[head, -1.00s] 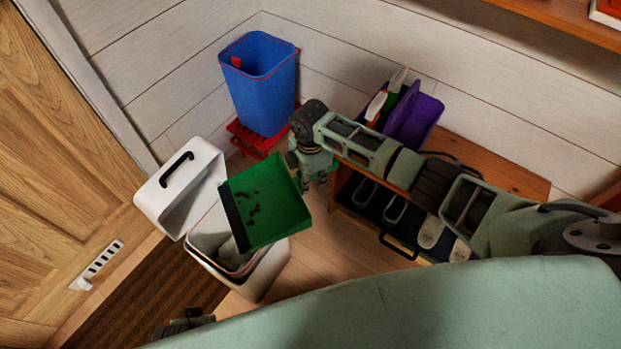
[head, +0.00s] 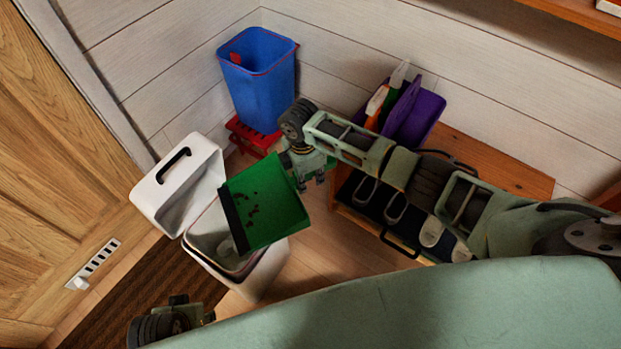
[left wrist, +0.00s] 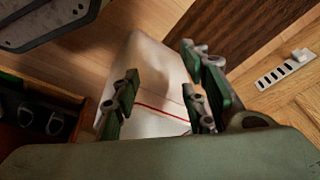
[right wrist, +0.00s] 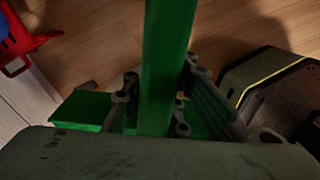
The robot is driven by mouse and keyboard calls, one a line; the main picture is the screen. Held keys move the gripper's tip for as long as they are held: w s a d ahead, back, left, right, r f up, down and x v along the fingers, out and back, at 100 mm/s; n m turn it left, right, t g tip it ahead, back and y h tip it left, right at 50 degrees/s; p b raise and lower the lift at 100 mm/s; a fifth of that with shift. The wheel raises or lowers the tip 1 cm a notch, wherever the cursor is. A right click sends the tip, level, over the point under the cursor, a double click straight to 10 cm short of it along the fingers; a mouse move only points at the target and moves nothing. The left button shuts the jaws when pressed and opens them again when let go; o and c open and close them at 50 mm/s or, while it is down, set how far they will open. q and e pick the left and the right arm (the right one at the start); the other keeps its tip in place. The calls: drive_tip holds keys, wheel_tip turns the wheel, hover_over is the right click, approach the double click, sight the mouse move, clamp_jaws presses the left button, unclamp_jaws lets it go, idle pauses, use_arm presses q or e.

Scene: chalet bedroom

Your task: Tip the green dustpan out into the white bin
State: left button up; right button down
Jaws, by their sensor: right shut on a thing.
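The green dustpan (head: 268,205) is above the open white bin (head: 262,277), with dark crumbs lying on it. Its dark front lip is over the bin's opening. My right gripper (head: 312,176) is shut on the dustpan's handle, which runs between the fingers in the right wrist view (right wrist: 165,70). The bin's white lid (head: 182,180) stands open on the left. A pale item shows inside the bin, under the dustpan's lip. My left gripper (left wrist: 158,105) is open and empty, with the white bin (left wrist: 160,75) beyond its fingers. In the head view only part of the left wrist shows at the lower edge.
A wooden bench (head: 500,165) holds a purple caddy (head: 420,118), with shoes (head: 432,231) below. A brown mat (head: 120,300) lies by the wooden door (head: 60,190).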

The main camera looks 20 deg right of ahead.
drive_tip(key=r+h, duration=0.1)
drive_tip(key=a+r+h, duration=0.1)
drive_tip(key=r, duration=0.1)
drive_tip(key=a+r, duration=0.1)
drive_tip(key=shift+r+h+p, duration=0.3)
drive_tip(key=shift+h, duration=0.1)
drive_tip(key=shift+s+a+r+h+p, duration=0.15)
drive_tip(key=shift+a+r+h+p, duration=0.35)
drive_tip(key=shift+r+p, duration=0.35)
use_arm(q)
drive_tip(key=s+f+g+p, duration=0.1)
drive_tip(key=s+f, duration=0.2)
drive_tip(key=f, duration=0.3)
drive_tip(key=s+f+p, duration=0.1)
drive_tip(key=s+f, duration=0.2)
drive_tip(key=f, duration=0.4)
drive_tip(key=w+r+b, duration=0.2)
drive_tip(key=w+r, duration=0.1)
drive_tip(key=r, duration=0.2)
drive_tip(key=shift+w, duration=0.35)
use_arm(e)
drive_tip(key=a+r+h, duration=0.4)
drive_tip(key=a+r, duration=0.2)
drive_tip(key=a, duration=0.1)
drive_tip(key=shift+s+r+t+h, duration=0.15)
drive_tip(key=shift+s+t+h, duration=0.15)
drive_tip(key=shift+s+t, duration=0.1)
drive_tip(key=shift+a, duration=0.1)
